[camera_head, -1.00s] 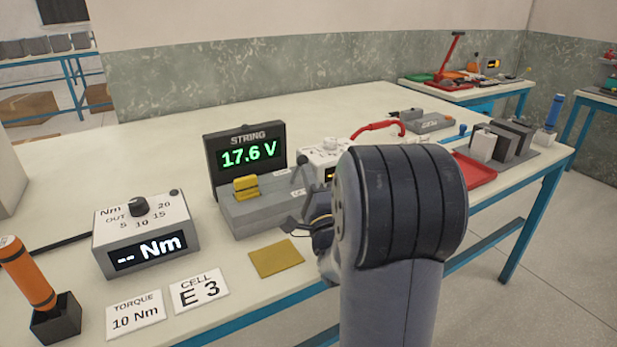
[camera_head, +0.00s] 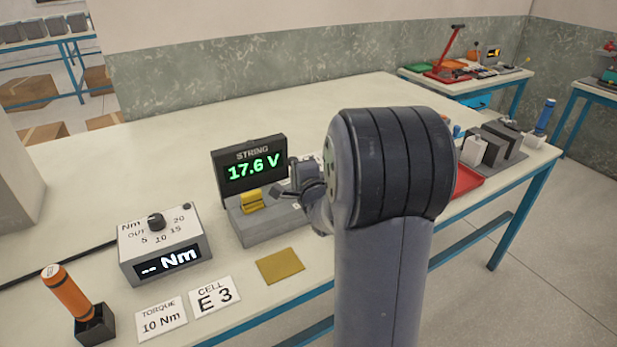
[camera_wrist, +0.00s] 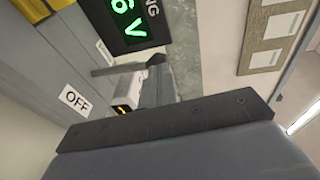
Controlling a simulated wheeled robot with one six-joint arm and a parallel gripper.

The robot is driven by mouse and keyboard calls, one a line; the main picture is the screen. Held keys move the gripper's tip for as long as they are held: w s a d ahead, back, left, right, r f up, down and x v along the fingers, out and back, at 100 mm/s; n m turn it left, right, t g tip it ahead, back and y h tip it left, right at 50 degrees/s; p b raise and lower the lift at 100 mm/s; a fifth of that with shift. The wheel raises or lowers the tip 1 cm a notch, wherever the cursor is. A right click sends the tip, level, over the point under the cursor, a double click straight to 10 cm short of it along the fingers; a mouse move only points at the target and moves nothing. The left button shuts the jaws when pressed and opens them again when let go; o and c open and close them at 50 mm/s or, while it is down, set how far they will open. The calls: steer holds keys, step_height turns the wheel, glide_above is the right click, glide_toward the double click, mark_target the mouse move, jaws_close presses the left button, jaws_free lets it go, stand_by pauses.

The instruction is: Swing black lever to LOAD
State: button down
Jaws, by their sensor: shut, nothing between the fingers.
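The grey switch box (camera_head: 268,229) stands on the bench below the STRING display (camera_head: 249,165), which reads 17.6 V. A yellow handle (camera_head: 252,201) sits on its left part. My gripper (camera_head: 282,189) is at the right part of the box, just right of the yellow handle, and is shut with nothing in it. In the wrist view the OFF label (camera_wrist: 74,98) lies on the box top near my gripper (camera_wrist: 135,70). I cannot clearly make out the black lever; my gripper and arm cover the right part of the box. No LOAD label is readable.
A torque unit (camera_head: 164,246), an orange-handled tool (camera_head: 67,293) in a black holder and TORQUE and CELL cards stand at left. A yellow-brown pad (camera_head: 280,266) lies in front of the box. A red tray (camera_head: 467,181) and grey blocks are at right.

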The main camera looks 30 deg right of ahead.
steer(key=w+g+p, duration=0.5)
steer(key=w+p, duration=0.4)
steer(key=p, duration=0.5)
steer(key=shift+a+r+n, duration=0.15)
steer(key=shift+r+n, duration=0.25)
steer(key=shift+r, duration=0.15)
steer(key=w+r+p+v, duration=0.1)
steer(key=r+v, duration=0.1)
steer(key=v, duration=1.1)
steer(key=shift+r+p, duration=0.3)
steer(key=shift+r, duration=0.15)
